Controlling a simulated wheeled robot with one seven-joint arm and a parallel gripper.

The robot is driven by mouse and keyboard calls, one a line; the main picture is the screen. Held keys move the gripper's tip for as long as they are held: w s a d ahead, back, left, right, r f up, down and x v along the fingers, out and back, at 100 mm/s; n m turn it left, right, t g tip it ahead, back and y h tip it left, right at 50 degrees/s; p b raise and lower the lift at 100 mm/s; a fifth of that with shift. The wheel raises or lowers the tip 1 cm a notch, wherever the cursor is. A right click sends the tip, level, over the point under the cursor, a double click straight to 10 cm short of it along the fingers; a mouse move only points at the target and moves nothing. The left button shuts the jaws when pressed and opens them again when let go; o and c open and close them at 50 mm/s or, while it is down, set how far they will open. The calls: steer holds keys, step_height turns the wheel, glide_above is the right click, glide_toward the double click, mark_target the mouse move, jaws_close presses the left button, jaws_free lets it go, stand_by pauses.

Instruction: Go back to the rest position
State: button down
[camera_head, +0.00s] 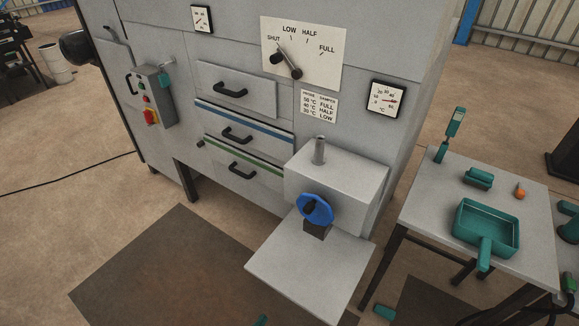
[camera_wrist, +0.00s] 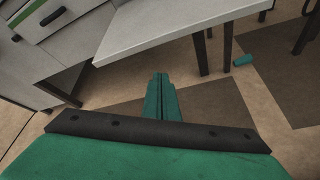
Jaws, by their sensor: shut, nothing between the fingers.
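My gripper (camera_wrist: 160,78) shows in the wrist view with its two teal fingers together and nothing between them. It points over the floor, in front of and below a pale grey shelf edge (camera_wrist: 170,28). In the head view only a small teal tip shows at the bottom edge, probably part of my gripper. The grey machine (camera_head: 240,60) stands ahead, with a damper lever (camera_head: 289,63) on its dial plate and a blue handwheel (camera_head: 316,209) above the shelf (camera_head: 312,268).
A side table (camera_head: 420,215) at the right holds a teal pan (camera_head: 487,232), a teal block (camera_head: 478,179) and a small orange item (camera_head: 519,190). A teal cylinder (camera_wrist: 243,60) lies on the floor near the table legs. The floor at left is mostly open, with a dark mat (camera_head: 175,270).

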steer(key=s+d+r+m+g+y, duration=0.15)
steer(key=s+m+y, duration=0.35)
steer(key=s+m, duration=0.8)
steer(key=s+d+r+m+t, duration=0.1)
steer(key=s+d+r+m, duration=0.1)
steer(key=r, duration=0.6)
steer(key=s+d+r+m+t, duration=0.2)
steer(key=s+r+m, duration=0.3)
steer(key=r, duration=0.3)
steer(key=s+d+r+m+t, duration=0.2)
steer(key=s+d+r+m, duration=0.2)
steer(key=r, duration=0.3)
steer(key=shift+r+m, duration=0.3)
steer(key=shift+r, duration=0.1)
steer(key=shift+s, duration=0.1)
